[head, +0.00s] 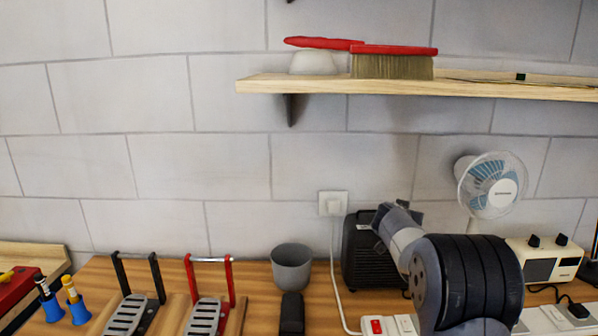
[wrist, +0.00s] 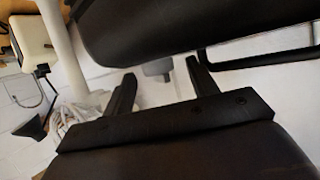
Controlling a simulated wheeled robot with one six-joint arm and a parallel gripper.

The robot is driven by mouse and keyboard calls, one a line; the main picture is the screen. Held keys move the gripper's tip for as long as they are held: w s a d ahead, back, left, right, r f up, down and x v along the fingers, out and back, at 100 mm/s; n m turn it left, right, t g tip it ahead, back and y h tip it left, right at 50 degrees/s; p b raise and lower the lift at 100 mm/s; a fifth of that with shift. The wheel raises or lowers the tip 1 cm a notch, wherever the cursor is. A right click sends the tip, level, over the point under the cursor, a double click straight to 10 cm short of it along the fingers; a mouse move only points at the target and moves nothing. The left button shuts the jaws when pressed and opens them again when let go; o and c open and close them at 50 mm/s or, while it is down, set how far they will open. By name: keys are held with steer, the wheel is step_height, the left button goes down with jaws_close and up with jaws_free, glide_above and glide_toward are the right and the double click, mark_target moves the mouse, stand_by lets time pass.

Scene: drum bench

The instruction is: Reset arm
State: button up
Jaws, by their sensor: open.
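My arm reaches up at the right of the head view, and my gripper (head: 384,216) is small and dark there, in front of the black box-shaped unit (head: 362,262). In the wrist view my gripper (wrist: 161,68) shows two black fingers spread apart with nothing held between them. A large dark body (wrist: 180,25) fills the top of the wrist view, close to the fingers. I cannot tell whether it touches them.
The wooden bench (head: 255,290) holds two pedals (head: 130,312) (head: 205,312), a grey cup (head: 291,268), a fan (head: 490,185), a cream radio-like box (head: 545,262) and power strips.

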steer(key=shift+b+v, duration=0.35)
steer(key=shift+v, duration=0.85)
steer(key=shift+s+d+r, duration=0.1)
steer(key=shift+s, duration=0.05)
